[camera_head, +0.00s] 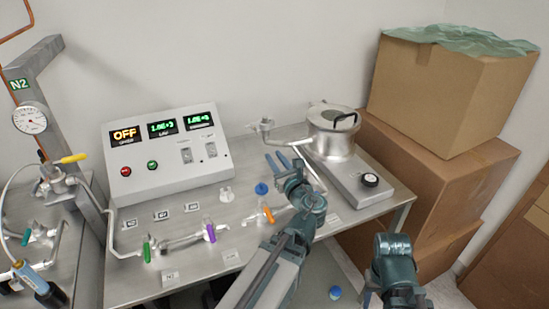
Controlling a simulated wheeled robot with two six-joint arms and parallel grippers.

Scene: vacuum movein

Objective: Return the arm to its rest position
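My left arm comes up from the bottom middle and reaches over the metal bench (385,205). Its gripper (277,162) is open, with two blue fingers apart and nothing visible between them. It is in front of the bench's back edge, left of the round metal vessel (332,130). A blue knob (261,189) and an orange valve handle (268,214) are just left of the wrist. My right arm (395,272) shows at the lower right as a dark blue-grey link, and its fingers are not visible.
A control box (165,160) with an OFF display stands at the back. Pipes with green (147,250) and purple (211,233) handles run along the bench front. A gauge post (50,110) stands at left. Cardboard boxes (440,90) are stacked at right.

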